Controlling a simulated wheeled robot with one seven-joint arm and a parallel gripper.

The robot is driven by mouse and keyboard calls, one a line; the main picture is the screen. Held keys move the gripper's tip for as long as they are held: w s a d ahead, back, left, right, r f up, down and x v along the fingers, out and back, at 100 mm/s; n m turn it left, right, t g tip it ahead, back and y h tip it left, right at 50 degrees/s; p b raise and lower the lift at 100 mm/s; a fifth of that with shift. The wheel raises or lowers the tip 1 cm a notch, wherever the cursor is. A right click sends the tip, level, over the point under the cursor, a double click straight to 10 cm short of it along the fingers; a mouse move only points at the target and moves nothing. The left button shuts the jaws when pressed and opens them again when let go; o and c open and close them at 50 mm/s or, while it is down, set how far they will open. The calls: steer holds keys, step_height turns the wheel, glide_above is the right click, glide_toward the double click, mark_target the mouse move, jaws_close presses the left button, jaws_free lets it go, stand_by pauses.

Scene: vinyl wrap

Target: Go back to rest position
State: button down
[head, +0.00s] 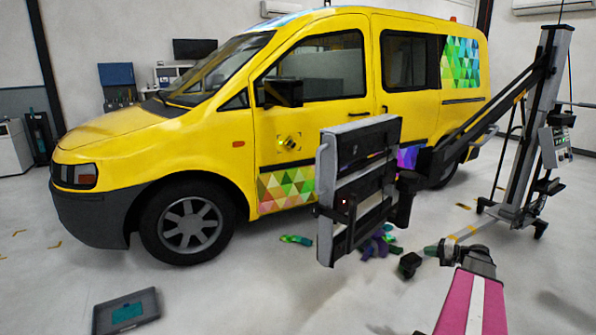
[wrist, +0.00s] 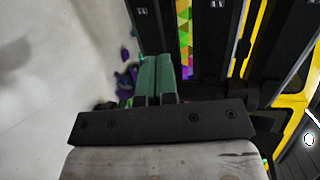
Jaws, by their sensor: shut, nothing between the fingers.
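My gripper shows in the wrist view (wrist: 157,62). Its two green fingers lie side by side, shut, with nothing between them. In the head view the pink and white arm link at the lower right is mine, and the green fingertips (head: 431,251) show low beside the frame stand. The yellow van (head: 225,150) stands behind, with colourful triangle-pattern wrap on its lower door and rear side. In the wrist view, dark panels and a strip of the triangle wrap (wrist: 185,40) show beyond the fingers.
A wheeled stand (head: 530,150) on the right carries a grey and black panel frame (head: 325,200) before the van. Purple and green scraps (head: 375,247) lie on the floor below it. A grey tray (head: 100,318) lies at the lower left. The floor between is mostly clear.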

steer(key=s+a+f+n+g+h, duration=0.1)
steer(key=s+a+n+g+h, duration=0.1)
steer(key=a, duration=0.9)
steer(key=s+a+f+n+g+h, duration=0.2)
steer(key=s+a+h, duration=0.4)
steer(key=a, duration=0.5)
steer(key=s+a+f+n+g+h, duration=0.2)
steer(key=s+a+g, duration=0.3)
steer(key=a, duration=0.6)
steer(key=shift+s+f+n+h, duration=0.25)
steer(key=shift+s+n+h, duration=0.65)
steer(key=shift+s, duration=0.05)
